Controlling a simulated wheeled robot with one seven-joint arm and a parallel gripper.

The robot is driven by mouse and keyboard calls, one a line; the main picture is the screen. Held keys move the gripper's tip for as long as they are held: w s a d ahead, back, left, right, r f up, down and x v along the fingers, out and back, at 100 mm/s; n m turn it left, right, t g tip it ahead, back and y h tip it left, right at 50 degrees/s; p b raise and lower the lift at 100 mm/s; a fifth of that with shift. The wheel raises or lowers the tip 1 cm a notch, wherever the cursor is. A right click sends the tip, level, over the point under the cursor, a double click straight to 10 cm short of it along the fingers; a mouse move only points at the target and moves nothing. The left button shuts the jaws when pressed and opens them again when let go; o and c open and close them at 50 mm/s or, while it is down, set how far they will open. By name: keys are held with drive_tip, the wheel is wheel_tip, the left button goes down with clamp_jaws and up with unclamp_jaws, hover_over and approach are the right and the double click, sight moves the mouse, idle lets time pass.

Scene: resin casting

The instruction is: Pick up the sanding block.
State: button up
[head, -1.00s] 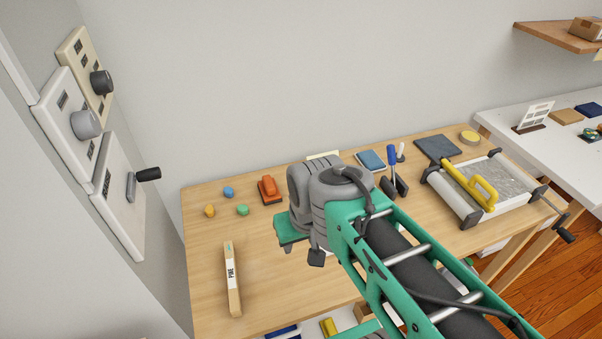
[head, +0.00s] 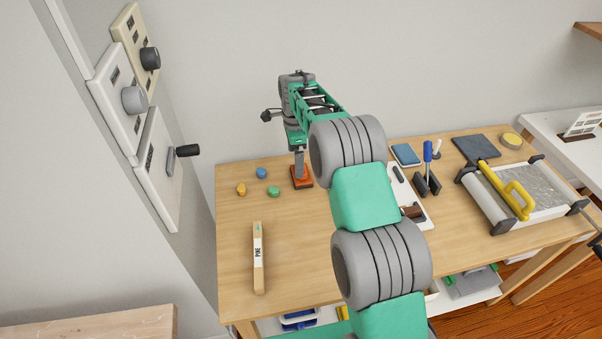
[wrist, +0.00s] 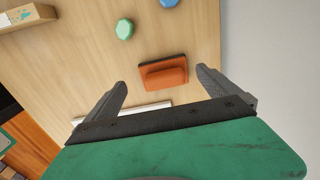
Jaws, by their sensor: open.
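The sanding block (head: 302,180) is an orange block with a raised grip on a dark base. It rests on the wooden table near the back edge. My gripper (head: 299,165) points down just over it in the head view and covers part of it. In the wrist view my gripper (wrist: 161,80) is open, with one finger on each side of the picture. The sanding block (wrist: 163,75) shows in the gap ahead of the fingertips, clear of both fingers. I cannot tell the exact height between them.
Blue, yellow and green small pieces (head: 274,191) lie left of the block. A wooden stick labelled PINE (head: 258,260) lies nearer the front. A white tray (head: 420,221), a blue-handled tool (head: 428,150) and a roller press (head: 520,195) are to the right.

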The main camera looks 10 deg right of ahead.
drive_tip(key=f, duration=0.2)
drive_tip(key=f+p, duration=0.1)
drive_tip(key=f, duration=0.3)
drive_tip(key=shift+w+d, duration=0.25)
drive_tip(key=shift+d, duration=0.1)
drive_tip(key=shift+c, duration=0.6)
drive_tip(key=c, duration=1.1)
